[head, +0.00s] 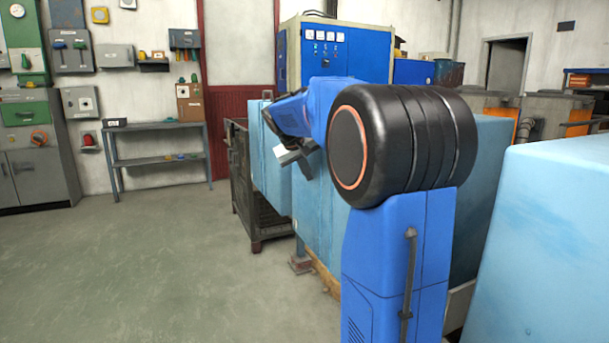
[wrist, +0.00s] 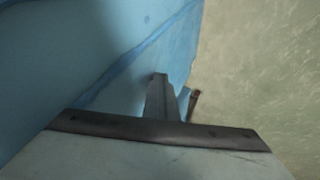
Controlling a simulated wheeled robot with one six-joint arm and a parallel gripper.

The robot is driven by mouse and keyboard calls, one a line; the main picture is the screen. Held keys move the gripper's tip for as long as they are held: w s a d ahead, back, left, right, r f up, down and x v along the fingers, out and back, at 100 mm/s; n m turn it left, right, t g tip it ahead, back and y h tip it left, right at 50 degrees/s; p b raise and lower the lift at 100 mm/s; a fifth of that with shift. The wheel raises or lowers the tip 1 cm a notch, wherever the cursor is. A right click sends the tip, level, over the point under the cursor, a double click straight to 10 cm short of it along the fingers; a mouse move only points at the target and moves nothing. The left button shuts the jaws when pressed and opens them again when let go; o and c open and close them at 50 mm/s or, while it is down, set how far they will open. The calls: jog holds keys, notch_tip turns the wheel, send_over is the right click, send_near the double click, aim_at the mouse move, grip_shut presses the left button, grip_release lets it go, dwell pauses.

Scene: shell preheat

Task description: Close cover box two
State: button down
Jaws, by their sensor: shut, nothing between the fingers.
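A light blue box (head: 318,220) stands behind my arm in the head view, with much of it hidden by the arm. A flat light blue panel (head: 268,175) shows at its left end; I cannot tell whether it is a cover or the box's side. No label marks which box is number two. My gripper (head: 303,160) is shut and empty, beside this blue panel. In the wrist view my shut gripper (wrist: 159,92) points along a blue surface (wrist: 110,45) that fills the left. I cannot tell whether they touch.
Another light blue box (head: 545,240) stands close at the right. A dark metal crate or rack (head: 243,185) stands behind the panel. A grey shelf table (head: 158,160) is at the back wall. The floor (head: 170,270) at the left is clear.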

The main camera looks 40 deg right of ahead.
jog(key=s+d, duration=0.3)
jog(key=d, duration=1)
jog(key=s+d, duration=0.4)
jog(key=d, duration=1)
jog(key=s+d, duration=0.3)
jog(key=d, duration=1)
jog(key=shift+s+d, duration=0.25)
jog(key=shift+s, duration=0.05)
jog(key=shift+r, duration=0.1)
